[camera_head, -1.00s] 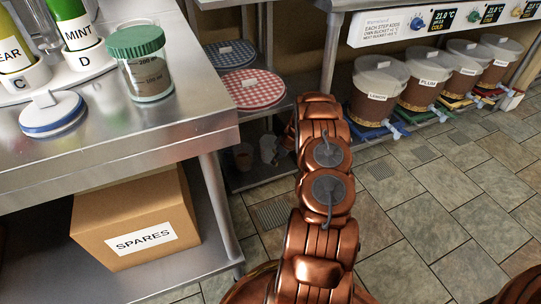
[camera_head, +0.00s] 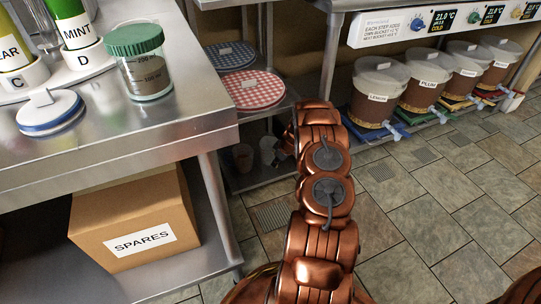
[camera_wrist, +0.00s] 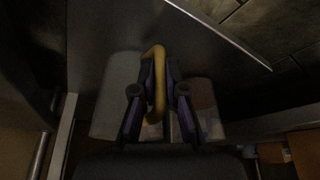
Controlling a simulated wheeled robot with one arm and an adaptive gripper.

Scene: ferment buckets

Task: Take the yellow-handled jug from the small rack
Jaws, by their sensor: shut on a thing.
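In the wrist view the curved yellow handle (camera_wrist: 159,88) stands between the fingers of my gripper (camera_wrist: 160,70), which is shut on it. Dim pale shapes show to the left (camera_wrist: 116,95) and right (camera_wrist: 207,100) of the fingers. I cannot tell in the dark which of them belongs to the jug. In the head view my gripper is hidden behind my arm. Two small pale vessels, one at the left (camera_head: 243,157) and one at the right (camera_head: 268,149), show on the low shelf beside my arm. No yellow handle can be made out there.
A steel counter (camera_head: 190,112) with a green-lidded jar (camera_head: 148,75) is at left, above a SPARES box (camera_head: 140,215). Red-checked (camera_head: 256,90) and blue-checked (camera_head: 228,55) round lids lie on a shelf above the vessels. Labelled buckets (camera_head: 378,92) stand at right. Tiled floor (camera_head: 420,215) is clear.

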